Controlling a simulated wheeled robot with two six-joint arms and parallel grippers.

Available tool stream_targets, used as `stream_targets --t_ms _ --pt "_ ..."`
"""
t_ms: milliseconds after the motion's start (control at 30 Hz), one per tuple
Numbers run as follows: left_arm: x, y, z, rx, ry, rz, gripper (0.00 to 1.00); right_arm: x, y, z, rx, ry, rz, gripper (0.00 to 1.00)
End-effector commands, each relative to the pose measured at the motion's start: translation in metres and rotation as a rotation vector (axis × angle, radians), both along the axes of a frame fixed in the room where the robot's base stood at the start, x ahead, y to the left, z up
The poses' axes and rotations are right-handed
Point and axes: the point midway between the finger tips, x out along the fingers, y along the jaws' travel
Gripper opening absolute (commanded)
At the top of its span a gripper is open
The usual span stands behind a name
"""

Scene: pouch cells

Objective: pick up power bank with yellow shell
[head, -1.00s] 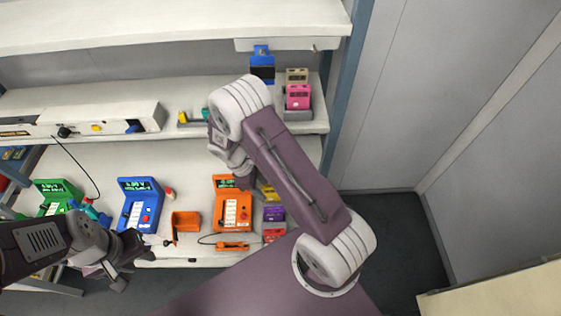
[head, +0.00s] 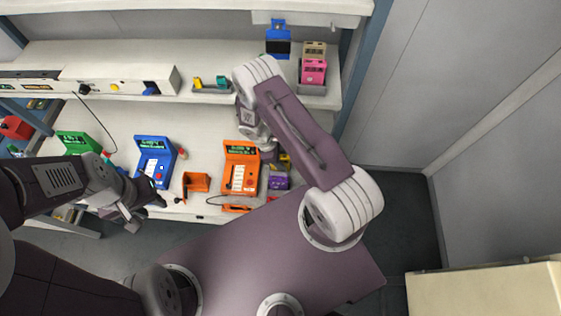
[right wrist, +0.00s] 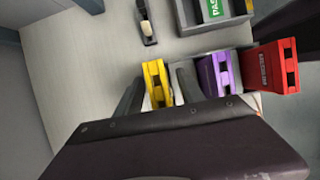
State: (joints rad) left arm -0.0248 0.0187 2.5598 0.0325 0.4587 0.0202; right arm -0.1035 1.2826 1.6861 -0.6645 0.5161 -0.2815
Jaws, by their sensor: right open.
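The yellow-shelled power bank (right wrist: 157,84) stands in a row on the white bench in the right wrist view, left of a purple one (right wrist: 215,75) and a red one (right wrist: 272,68). My right gripper (right wrist: 158,90) is open, with one grey finger on each side of the yellow one; whether either touches it I cannot tell. In the head view the yellow power bank (head: 285,161) is mostly hidden by my right arm. My left gripper (head: 130,215) hangs in front of the bench, apart from the power banks; its jaw opening is unclear.
An orange tester (head: 240,172), a blue tester (head: 154,155) and a green tester (head: 80,142) stand on the bench. A shelf above holds pink (head: 313,72) and tan (head: 314,50) units. A grey wall closes the right side.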

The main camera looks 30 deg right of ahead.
Motion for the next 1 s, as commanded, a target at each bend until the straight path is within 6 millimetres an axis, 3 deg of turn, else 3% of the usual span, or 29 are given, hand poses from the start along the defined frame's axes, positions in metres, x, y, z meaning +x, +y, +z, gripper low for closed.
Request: stream_targets --t_ms 100,300,467,500,833,1000 --pt "0.000 0.000 0.004 0.000 0.001 0.000 0.36 -0.003 -0.004 -0.011 0.000 0.001 0.000 0.45" --pt "0.000 0.000 0.003 0.000 0.001 0.000 0.36 -0.002 -0.004 -0.013 0.000 -0.002 -0.001 0.45" --pt "0.000 0.000 0.003 0.000 0.001 0.000 0.36 -0.002 -0.004 -0.013 0.000 -0.002 -0.001 0.04" --pt "0.000 0.000 0.003 0.000 0.001 0.000 0.36 -0.002 -0.004 -0.013 0.000 -0.002 -0.001 0.00" --pt "0.000 0.000 0.002 0.000 0.001 0.000 0.36 -0.002 -0.004 -0.009 0.000 -0.002 -0.001 0.00" --pt "0.000 0.000 -0.004 0.000 0.001 0.000 0.36 -0.001 -0.004 0.010 0.000 -0.004 -0.003 0.00"
